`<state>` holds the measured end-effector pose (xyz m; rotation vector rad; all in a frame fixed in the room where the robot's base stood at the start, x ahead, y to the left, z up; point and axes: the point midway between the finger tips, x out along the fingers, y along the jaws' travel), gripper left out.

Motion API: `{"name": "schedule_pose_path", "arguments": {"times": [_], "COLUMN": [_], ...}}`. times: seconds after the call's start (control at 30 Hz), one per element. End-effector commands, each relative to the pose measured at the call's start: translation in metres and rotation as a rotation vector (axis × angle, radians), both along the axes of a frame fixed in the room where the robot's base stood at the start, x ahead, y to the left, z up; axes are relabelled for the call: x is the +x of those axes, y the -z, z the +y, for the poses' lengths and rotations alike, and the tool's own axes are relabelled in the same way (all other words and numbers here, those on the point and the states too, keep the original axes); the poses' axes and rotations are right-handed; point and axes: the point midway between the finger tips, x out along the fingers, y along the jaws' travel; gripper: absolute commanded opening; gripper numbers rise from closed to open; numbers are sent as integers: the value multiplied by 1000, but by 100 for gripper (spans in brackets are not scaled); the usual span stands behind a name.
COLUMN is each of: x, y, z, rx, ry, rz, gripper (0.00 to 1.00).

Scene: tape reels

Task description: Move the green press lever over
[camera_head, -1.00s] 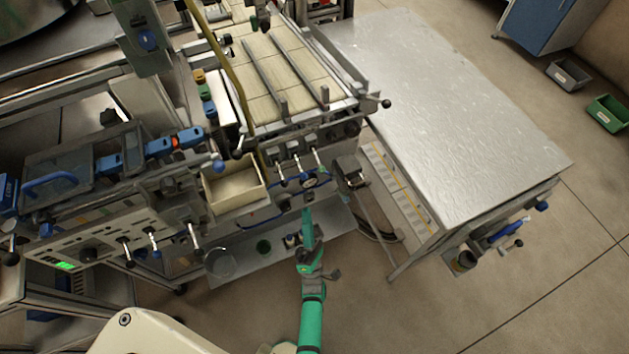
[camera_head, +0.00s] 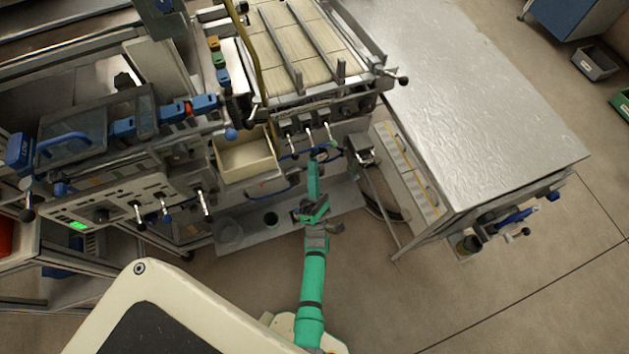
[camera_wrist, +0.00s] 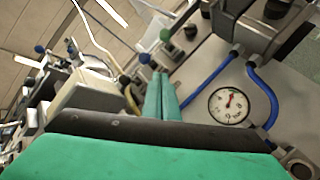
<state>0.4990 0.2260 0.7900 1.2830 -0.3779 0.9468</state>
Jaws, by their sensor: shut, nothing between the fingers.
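My gripper (camera_head: 316,164) reaches up to the front of the press machine, just below a row of small levers (camera_head: 308,141). In the wrist view its two green fingers (camera_wrist: 161,90) lie side by side, shut and empty. A small dark green knob (camera_wrist: 165,35) shows beyond the fingertips in the wrist view, apart from them; it may be the green press lever. A blue knob (camera_wrist: 145,59) sits near the fingertips in the picture; I cannot tell whether they touch. I cannot make out a green lever knob clearly in the head view.
A round gauge (camera_wrist: 229,105) with blue hoses is right of my fingers. A cream bin (camera_head: 246,160) is at the machine's front left of my gripper. A metal table (camera_head: 470,100) stands to the right. A low shelf (camera_head: 240,222) lies under the machine. Floor at the lower right is clear.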

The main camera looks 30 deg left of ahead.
Motion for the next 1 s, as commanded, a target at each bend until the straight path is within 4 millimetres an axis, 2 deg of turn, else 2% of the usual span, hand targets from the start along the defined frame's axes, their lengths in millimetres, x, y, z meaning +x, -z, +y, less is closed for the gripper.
{"name": "schedule_pose_path", "arguments": {"times": [0.17, 0.37, 0.6, 1.0], "x": [19, 30, 35, 35], "y": [-25, -36, -41, -42], "z": [13, -9, -20, -22], "rx": [2, 0, 1, -3], "ry": [-1, 1, 1, 4], "rz": [-1, 0, 0, 3], "gripper": [0, 0, 0, 0]}}
